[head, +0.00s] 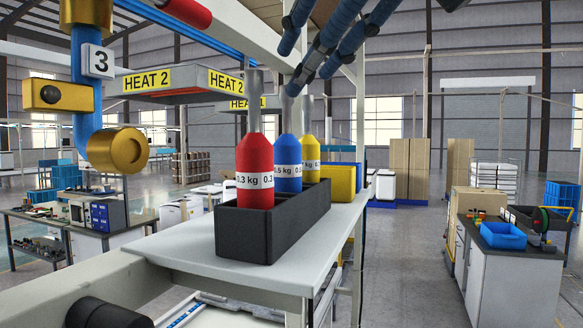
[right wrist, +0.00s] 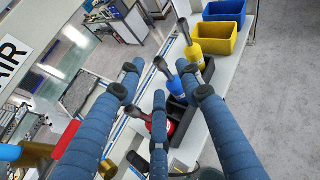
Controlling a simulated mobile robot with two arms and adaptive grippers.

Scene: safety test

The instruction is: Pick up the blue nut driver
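In the head view, the blue nut driver (head: 287,170) stands upright, handle down, in a black tray (head: 246,232) between a red driver (head: 255,165) in front and a yellow one (head: 308,158) behind. Its grey shaft points up. My right gripper (head: 302,70) comes down from the top with its blue fingers spread, near the top of that shaft. In the right wrist view, the blue driver (right wrist: 187,84) shows between two of the fingers. They are apart and nothing is held. Whether a fingertip touches the shaft I cannot tell. My left gripper is not in view.
The tray is on a pale bench top (head: 190,249). A yellow bin (head: 341,181) stands behind it; a blue bin (right wrist: 224,12) shows in the wrist view. A HEAT 2 sign (head: 147,81) hangs at left. A blue pipe (head: 84,85) with yellow fittings rises at left.

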